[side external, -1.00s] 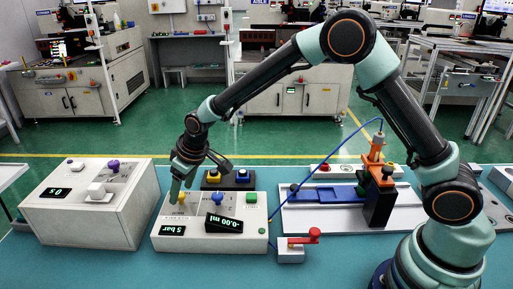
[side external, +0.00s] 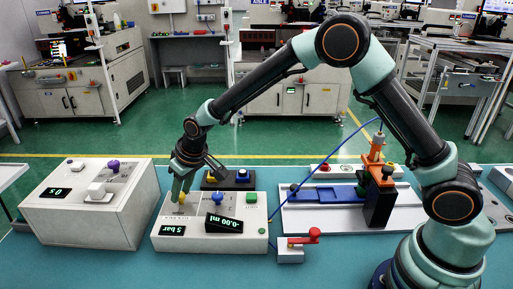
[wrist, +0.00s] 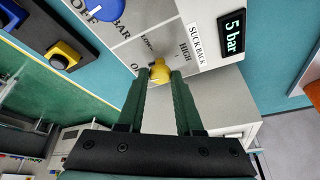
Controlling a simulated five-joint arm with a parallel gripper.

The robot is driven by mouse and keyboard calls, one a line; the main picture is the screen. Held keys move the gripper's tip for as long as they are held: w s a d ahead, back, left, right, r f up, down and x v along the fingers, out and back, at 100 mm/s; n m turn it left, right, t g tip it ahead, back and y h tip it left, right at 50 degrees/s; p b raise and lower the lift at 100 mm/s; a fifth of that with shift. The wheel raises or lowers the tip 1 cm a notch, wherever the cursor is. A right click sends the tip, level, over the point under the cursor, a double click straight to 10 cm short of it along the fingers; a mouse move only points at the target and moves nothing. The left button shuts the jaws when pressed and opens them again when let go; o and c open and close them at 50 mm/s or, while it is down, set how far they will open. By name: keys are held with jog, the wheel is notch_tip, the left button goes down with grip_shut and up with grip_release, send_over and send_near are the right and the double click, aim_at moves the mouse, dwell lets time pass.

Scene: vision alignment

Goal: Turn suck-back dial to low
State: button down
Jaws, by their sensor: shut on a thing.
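The suck-back dial is a yellow knob (wrist: 160,68) on top of the white dispenser box (side external: 232,229), above the 5 bar display. It also shows in the side view (side external: 182,199). OFF, LOW and HIGH are printed around it, with SUCK BACK beside HIGH. Which mark it points to is hard to tell. My gripper (side external: 181,194) points down over the box's left part. In the wrist view, its two green fingers (wrist: 159,76) are shut on the yellow knob, one on each side.
A tilted display (side external: 224,223) reads -0.00 ml. A timer box (side external: 80,219) stands left. A red-handled valve (side external: 291,252) is at right. A yellow and a blue button stand behind.

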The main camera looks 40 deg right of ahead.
jog(key=shift+a+m, duration=0.15)
jog(key=shift+m, duration=0.35)
jog(key=c, duration=0.6)
grip_release()
jog(key=shift+r, duration=0.1)
jog(key=v, duration=1.2)
